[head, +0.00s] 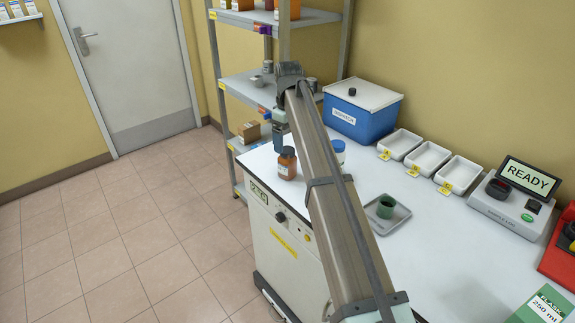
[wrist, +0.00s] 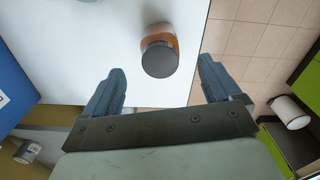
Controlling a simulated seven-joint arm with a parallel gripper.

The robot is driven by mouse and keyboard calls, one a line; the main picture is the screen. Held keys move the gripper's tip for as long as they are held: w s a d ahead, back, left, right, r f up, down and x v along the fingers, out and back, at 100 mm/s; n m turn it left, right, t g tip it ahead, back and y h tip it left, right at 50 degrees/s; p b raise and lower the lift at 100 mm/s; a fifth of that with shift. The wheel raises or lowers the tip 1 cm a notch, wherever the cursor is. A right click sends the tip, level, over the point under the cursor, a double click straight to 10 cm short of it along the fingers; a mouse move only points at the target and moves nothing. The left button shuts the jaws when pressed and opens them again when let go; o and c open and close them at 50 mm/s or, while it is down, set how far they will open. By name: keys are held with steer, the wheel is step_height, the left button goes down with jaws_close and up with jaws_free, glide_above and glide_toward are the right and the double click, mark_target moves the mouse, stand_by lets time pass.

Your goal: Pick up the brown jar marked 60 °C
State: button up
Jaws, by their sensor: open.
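A brown jar with a dark cap (head: 287,166) stands upright near the left end of the white worktop in the head view. In the wrist view its dark grey cap (wrist: 159,60) and part of its orange-brown body show just beyond my fingertips. I cannot read any marking on it. My gripper (head: 279,150) is open and empty, with its fingers pointing down close to the jar in the head view. In the wrist view the fingers of my gripper (wrist: 161,68) are spread to the left and right of the jar's cap, not closed on it.
A jar with a blue cap (head: 338,148) stands right of the brown jar, partly behind my arm. A blue bin (head: 360,112), white trays (head: 428,158) and a READY device (head: 506,205) line the back. Shelves (head: 245,88) stand behind.

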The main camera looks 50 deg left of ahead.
mark_target(287, 150)
steer(key=shift+a+f, duration=0.2)
steer(key=shift+f, duration=3.4)
steer(key=shift+c, duration=0.4)
steer(key=c, duration=1.2)
